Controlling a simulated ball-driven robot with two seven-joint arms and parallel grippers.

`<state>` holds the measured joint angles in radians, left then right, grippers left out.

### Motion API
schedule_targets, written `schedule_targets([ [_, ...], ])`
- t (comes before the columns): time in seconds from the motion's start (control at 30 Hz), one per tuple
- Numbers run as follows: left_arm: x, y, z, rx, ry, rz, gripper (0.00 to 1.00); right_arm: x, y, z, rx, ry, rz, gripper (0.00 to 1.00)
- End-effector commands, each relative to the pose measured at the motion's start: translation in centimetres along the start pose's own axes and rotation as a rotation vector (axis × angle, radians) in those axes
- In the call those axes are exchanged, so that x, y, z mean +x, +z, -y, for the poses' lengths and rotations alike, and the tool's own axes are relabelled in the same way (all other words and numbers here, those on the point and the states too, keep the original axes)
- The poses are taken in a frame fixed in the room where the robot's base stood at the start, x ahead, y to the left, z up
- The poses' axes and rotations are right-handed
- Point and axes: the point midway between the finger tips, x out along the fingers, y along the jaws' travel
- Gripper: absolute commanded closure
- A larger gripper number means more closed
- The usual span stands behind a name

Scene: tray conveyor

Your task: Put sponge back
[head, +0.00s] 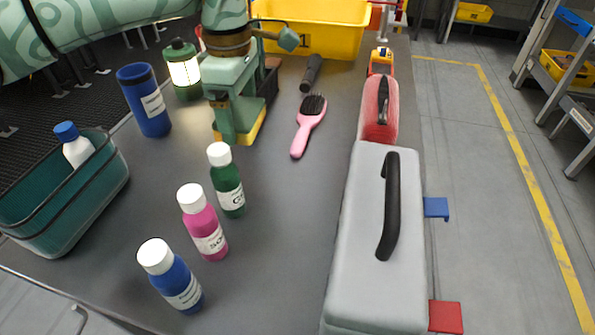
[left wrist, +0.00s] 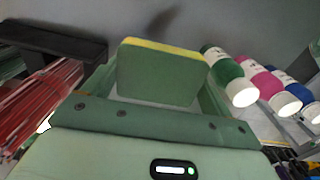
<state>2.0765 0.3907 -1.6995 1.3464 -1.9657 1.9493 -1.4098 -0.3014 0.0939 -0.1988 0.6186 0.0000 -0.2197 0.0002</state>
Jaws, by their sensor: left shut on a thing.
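My left gripper (head: 240,112) comes down from the top of the head view and is shut on a green-and-yellow sponge (head: 254,131). My right gripper is not in view.
Green (head: 227,182), pink (head: 203,225) and blue (head: 172,278) bottles stand in front of the gripper. A pink brush (head: 304,136), grey case (head: 370,290) and yellow bin (head: 325,38) lie right and behind.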

Motion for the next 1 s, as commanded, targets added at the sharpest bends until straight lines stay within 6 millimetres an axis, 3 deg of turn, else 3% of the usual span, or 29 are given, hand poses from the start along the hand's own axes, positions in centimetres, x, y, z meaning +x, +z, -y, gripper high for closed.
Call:
schedule_targets([
  [0.07,0.5,-0.3,0.0,0.021,-0.001,0.0,0.33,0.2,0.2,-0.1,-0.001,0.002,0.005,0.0],
  [0.17,2.9,-0.3,0.1,0.046,-0.008,0.001,0.33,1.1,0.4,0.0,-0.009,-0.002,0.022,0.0],
  [0.3,5.6,-0.2,0.1,0.047,-0.007,0.001,0.33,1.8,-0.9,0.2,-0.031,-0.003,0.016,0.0],
  [0.47,6.8,-0.2,0.1,0.046,-0.002,-0.001,0.33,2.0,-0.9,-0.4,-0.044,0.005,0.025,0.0],
  [0.67,10.0,-0.2,0.1,0.047,-0.004,0.0,0.33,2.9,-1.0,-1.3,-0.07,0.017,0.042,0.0],
  [1.0,10.0,-0.2,0.2,0.046,0.0,-0.001,0.33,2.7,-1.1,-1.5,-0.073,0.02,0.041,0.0],
])
